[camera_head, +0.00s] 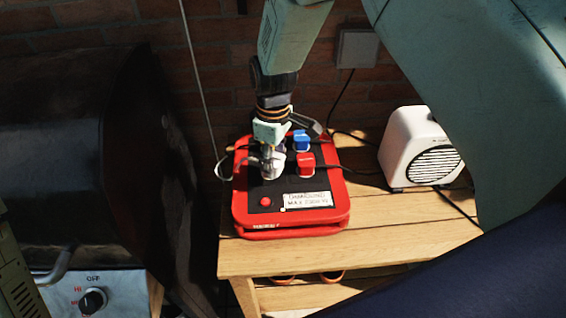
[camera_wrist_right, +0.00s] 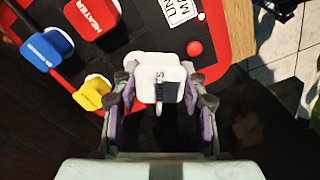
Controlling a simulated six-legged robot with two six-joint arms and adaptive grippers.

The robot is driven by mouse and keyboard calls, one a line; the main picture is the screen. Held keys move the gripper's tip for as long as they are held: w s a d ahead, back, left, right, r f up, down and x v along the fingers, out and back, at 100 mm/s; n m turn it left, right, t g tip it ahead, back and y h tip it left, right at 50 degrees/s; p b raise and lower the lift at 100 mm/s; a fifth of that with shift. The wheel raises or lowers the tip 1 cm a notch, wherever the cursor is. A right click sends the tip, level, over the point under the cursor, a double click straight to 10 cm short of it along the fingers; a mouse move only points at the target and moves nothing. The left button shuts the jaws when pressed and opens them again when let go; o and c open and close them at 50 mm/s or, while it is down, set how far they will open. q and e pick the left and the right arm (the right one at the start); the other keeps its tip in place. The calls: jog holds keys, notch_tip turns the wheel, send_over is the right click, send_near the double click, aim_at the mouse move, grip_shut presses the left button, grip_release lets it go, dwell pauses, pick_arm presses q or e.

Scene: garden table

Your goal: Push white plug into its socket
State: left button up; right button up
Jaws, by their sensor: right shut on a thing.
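The white plug (camera_wrist_right: 157,68) sits between the fingers of my right gripper (camera_wrist_right: 158,88) in the right wrist view, its dark cord end towards me. The gripper is shut on it. In the head view my right gripper (camera_head: 272,160) reaches down over the left part of the red power box (camera_head: 300,233) and mostly hides the plug. The plug is over the box's black top; I cannot tell whether its pins are in a socket. My left gripper is not in view.
A blue plug (camera_head: 301,141) and a red plug (camera_head: 306,162) stand on the box beside the gripper. A yellow plug (camera_wrist_right: 92,93) is close to the fingers. A red button (camera_head: 265,202) is near the front. A white heater (camera_head: 420,150) stands right on the wooden table (camera_head: 380,218).

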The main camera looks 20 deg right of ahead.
jog(key=w+n, duration=0.1)
jog(key=n, duration=0.1)
jog(key=w+r+n, duration=0.1)
jog(key=w, duration=0.1)
jog(key=w+n+p, duration=0.1)
jog(key=n, duration=0.1)
jog(key=shift+w+d+r+n, duration=0.15)
jog(key=shift+d+n, duration=0.1)
jog(key=shift+n, duration=0.05)
jog(key=shift+a, duration=0.15)
notch_tip(320, 180, down, 2)
jog(key=shift+f+b, duration=0.15)
jog(key=shift+b, duration=1)
jog(key=shift+f+b, duration=1.6)
jog(key=shift+f, duration=0.15)
jog(key=shift+r+p, duration=0.1)
jog(key=shift+p, duration=0.9)
